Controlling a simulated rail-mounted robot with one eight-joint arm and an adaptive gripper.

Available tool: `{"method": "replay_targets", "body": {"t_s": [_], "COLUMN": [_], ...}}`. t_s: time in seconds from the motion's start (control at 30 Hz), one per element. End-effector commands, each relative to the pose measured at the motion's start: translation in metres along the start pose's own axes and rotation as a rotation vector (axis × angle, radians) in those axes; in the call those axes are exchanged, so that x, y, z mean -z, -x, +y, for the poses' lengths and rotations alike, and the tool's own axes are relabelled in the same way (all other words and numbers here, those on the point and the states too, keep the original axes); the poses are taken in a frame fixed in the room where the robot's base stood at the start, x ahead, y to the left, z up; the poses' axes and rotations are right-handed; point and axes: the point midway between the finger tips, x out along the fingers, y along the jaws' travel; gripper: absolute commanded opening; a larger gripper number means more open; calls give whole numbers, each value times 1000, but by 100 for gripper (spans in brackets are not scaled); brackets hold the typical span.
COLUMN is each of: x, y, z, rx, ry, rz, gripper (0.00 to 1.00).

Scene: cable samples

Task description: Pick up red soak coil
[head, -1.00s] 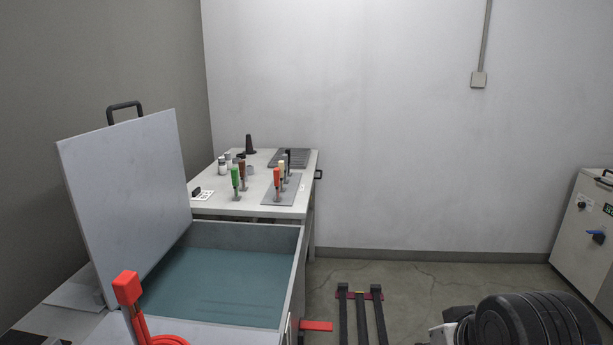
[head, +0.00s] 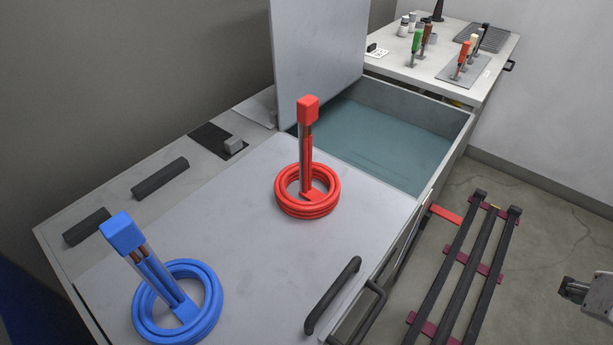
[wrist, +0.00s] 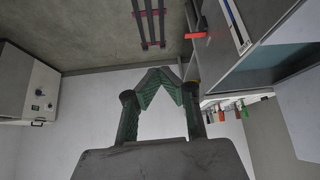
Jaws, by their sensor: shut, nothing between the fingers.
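The red soak coil (head: 307,203) lies on the grey lid of the bench, near the edge of the open bath. Its upright stem ends in a red block (head: 308,109). My gripper (wrist: 158,76) shows in the wrist view with its green-padded fingertips together and nothing between them. In the head view, part of my gripper (head: 573,290) shows at the right edge, over the floor and well away from the coil. The red coil cannot be made out in the wrist view.
A blue coil (head: 178,302) stands at the front left of the lid. The open bath (head: 385,137) has a raised lid panel (head: 318,58) beside it. A black handle (head: 332,296) sticks up at the front edge. A rack with black rails (head: 463,265) stands on the floor.

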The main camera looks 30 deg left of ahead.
Motion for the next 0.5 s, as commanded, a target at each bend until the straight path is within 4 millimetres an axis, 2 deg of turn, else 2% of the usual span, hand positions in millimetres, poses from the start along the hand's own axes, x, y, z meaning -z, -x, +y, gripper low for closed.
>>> {"method": "replay_targets", "body": {"t_s": [0.23,0.5], "x": [0,0], "y": [0,0], "z": [0,0], "rx": [0,0], "ry": [0,0], "rz": [0,0], "gripper": [1,37]}}
